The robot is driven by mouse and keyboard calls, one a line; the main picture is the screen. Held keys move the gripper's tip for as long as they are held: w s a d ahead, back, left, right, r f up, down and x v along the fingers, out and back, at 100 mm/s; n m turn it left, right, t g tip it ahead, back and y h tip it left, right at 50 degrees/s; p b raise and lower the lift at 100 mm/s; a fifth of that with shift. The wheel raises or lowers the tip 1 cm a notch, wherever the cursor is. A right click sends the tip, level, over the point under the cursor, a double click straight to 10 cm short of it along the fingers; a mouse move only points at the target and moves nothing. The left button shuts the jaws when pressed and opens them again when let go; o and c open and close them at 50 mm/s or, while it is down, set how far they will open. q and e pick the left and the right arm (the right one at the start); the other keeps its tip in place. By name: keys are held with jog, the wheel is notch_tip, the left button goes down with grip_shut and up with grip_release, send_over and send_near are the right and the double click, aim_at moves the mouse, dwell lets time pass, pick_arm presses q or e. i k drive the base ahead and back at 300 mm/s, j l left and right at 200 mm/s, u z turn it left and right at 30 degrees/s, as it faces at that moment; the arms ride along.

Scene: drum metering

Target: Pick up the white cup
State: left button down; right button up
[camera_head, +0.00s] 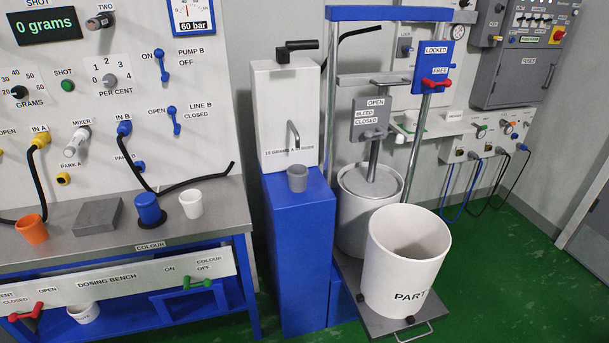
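A small white cup (191,204) stands upright on the grey top of the dosing bench (215,220), near its right end. It is just right of a blue cup (148,208) that stands on a dark round pad. The white cup looks open at the top and nothing covers it. Neither of my grippers shows in the head view.
A grey block (98,216) and an orange cup (32,229) stand further left on the bench. A black hose (205,175) arches behind the white cup. Right of the bench, a blue pedestal (298,250) carries a grey cup (297,178). A large white drum (403,265) stands further right.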

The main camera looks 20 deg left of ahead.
aim_at(193, 204)
jog(key=u, duration=1.35)
